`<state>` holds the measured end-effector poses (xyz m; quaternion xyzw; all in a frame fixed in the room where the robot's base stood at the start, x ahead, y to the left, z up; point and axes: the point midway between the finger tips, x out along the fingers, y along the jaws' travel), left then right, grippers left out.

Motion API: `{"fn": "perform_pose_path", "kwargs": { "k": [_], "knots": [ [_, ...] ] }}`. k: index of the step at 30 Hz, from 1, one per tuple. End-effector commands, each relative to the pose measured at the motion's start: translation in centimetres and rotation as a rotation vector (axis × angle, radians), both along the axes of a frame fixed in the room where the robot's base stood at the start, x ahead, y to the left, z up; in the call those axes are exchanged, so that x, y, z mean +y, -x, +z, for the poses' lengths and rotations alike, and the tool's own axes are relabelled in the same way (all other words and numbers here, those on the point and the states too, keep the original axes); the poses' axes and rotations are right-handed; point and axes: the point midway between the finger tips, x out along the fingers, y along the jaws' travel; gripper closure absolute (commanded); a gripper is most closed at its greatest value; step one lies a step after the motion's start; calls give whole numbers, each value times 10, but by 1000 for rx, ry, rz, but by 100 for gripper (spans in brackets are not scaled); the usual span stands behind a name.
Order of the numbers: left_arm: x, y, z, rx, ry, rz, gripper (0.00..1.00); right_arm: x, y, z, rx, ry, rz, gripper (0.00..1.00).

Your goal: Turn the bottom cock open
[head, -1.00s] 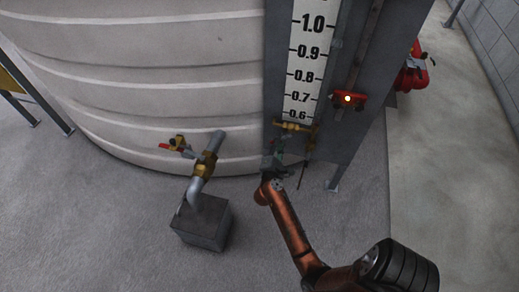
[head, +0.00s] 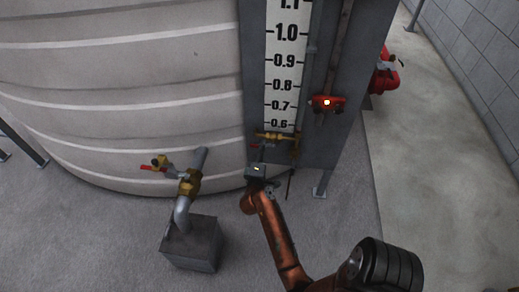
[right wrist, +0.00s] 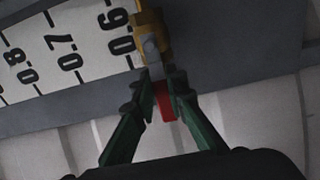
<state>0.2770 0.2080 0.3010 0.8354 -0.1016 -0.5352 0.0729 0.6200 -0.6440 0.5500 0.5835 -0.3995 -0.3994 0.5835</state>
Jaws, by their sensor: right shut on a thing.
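The bottom cock (head: 275,136) is a brass fitting at the foot of the white level scale, near the 0.6 mark. In the right wrist view its brass body (right wrist: 153,30) has a grey stem, and a red handle (right wrist: 165,102) hangs from it. My right gripper (right wrist: 162,80) has green fingers, shut on the red handle from both sides. In the head view the right gripper (head: 259,154) is just below and left of the brass fitting; its fingertips are small and partly hidden there. My left gripper is not in view.
A large ribbed tank (head: 120,90) fills the left. A pipe with a brass valve (head: 189,183) and red lever rises from a grey block (head: 191,243). A red device with a light (head: 327,103) is on the panel right of the scale (head: 283,70).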

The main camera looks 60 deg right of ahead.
Motion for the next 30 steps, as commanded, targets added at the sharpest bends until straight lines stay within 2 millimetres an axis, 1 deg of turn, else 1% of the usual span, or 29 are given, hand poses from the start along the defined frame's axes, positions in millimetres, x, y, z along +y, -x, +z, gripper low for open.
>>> {"fn": "perform_pose_path", "kwargs": {
  "k": [1,14,15,23,30],
  "knots": [
    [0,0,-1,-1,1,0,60,-6,6,-1,-1,0,-15,100],
    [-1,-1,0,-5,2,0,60,-7,7,1,-12,-3,-16,100],
    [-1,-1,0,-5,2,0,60,-7,7,1,-12,-2,-16,87],
    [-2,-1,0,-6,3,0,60,-3,2,1,-12,-4,-6,69],
    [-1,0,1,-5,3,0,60,-2,2,1,-13,-4,-3,69]
  ]
}}
